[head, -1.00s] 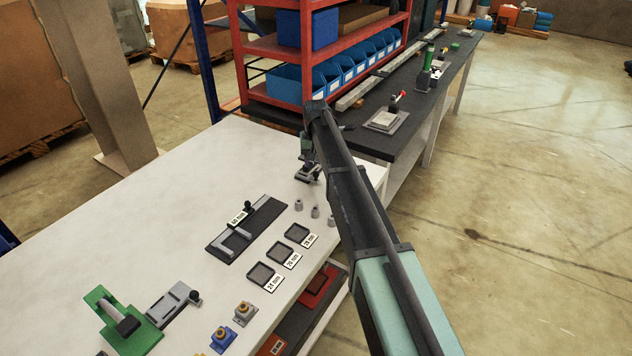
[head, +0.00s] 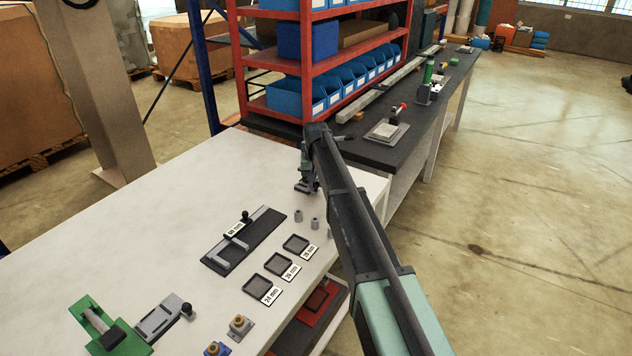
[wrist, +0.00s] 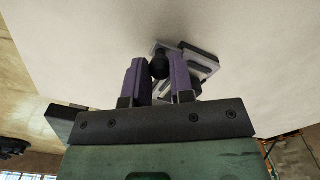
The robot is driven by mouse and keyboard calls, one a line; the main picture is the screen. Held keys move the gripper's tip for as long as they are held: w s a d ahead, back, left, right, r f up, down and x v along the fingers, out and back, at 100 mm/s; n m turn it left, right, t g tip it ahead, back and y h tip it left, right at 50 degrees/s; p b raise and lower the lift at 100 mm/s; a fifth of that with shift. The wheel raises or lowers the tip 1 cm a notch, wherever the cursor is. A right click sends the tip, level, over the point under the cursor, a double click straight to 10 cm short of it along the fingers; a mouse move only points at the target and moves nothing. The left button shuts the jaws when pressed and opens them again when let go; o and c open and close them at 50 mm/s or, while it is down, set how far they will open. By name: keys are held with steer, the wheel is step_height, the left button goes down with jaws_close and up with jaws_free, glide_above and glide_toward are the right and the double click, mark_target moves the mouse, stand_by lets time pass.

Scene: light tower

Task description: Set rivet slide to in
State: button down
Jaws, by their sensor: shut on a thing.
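A small grey slide unit (wrist: 203,58) with a black knob (wrist: 159,68) sits on the white table in the wrist view. I take it to be the rivet slide. My gripper (wrist: 157,64) has its two purple fingers on either side of the knob, shut on it. In the head view my gripper (head: 308,178) is low over the same unit (head: 302,188) at the table's far end, and partly hides it. Whether the slide stands in or out I cannot tell.
The white table (head: 130,235) also holds a dark rail fixture (head: 226,255) with a knob, several small trays, a grey latch (head: 157,318) and a green clamp (head: 85,313). A dark bench (head: 372,151) and red shelf (head: 281,60) stand behind. The left of the table is clear.

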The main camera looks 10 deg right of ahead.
steer(key=w+d, duration=0.2)
steer(key=shift+w+d, duration=0.3)
steer(key=shift+w, duration=0.1)
steer(key=c, duration=1)
jaws_free()
step_height(320, 180, up, 11)
steer(key=p, duration=1)
steer(key=shift+f+p, duration=0.1)
steer(key=shift+p, duration=0.3)
